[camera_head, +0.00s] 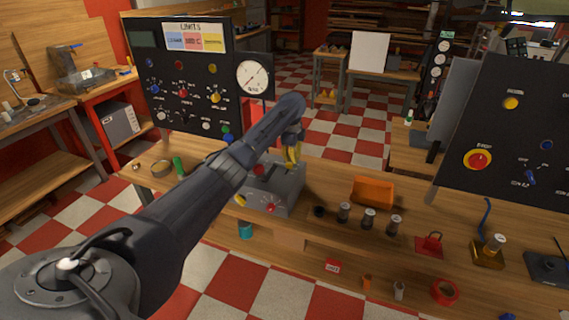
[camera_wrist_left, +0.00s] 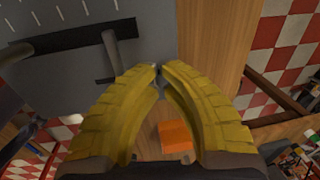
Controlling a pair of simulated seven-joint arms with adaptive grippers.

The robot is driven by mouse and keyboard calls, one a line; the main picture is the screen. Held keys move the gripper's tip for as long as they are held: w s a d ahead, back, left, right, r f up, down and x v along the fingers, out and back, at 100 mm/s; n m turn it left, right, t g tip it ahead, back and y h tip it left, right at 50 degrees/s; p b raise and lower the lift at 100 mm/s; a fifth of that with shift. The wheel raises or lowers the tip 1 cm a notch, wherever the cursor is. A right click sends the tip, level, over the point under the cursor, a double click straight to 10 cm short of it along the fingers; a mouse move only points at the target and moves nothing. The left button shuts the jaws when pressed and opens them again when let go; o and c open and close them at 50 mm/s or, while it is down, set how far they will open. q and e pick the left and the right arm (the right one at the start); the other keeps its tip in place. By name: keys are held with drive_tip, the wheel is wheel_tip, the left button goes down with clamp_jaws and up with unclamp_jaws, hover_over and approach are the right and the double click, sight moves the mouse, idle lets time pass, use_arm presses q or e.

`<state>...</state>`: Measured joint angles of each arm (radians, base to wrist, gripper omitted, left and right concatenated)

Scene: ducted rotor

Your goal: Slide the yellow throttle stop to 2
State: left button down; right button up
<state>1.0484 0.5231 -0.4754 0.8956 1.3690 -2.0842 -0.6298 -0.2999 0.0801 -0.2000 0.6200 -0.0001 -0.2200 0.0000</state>
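A grey throttle box (camera_head: 286,192) stands on the bench, with red knobs and a small yellow part (camera_head: 240,199) at its front left. I cannot tell for sure whether that yellow part is the throttle stop. My left gripper (camera_head: 292,158) has yellow fingers and hangs over the back right of the box. In the left wrist view its fingertips (camera_wrist_left: 159,69) meet, with nothing clearly held between them. The box top (camera_wrist_left: 165,25) there shows white tick marks, a dark slot (camera_wrist_left: 70,40) and a grey lever (camera_wrist_left: 112,52) left of the fingertips. My right gripper is out of view.
An orange bin (camera_head: 373,192) and several small dark cylinders stand right of the box. A tall dark panel with a gauge (camera_head: 252,77) rises behind left. Another panel with a red stop button (camera_head: 478,160) stands at right.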

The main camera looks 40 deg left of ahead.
use_arm(q)
drive_tip(key=shift+s+d, duration=0.15)
drive_tip(key=shift+s, duration=0.55)
drive_tip(key=shift+s+d, duration=0.15)
drive_tip(key=shift+s, duration=0.5)
idle(0.6)
drive_tip(key=shift+w, duration=0.15)
idle(0.3)
drive_tip(key=shift+w+a, duration=0.25)
drive_tip(key=shift+w, duration=0.55)
drive_tip(key=shift+r, duration=0.1)
drive_tip(key=shift+s+d+r, duration=0.1)
drive_tip(key=shift+s+r, duration=0.1)
drive_tip(key=shift+r, duration=1.25)
drive_tip(key=shift+s+r, duration=0.15)
drive_tip(key=shift+r, duration=1.3)
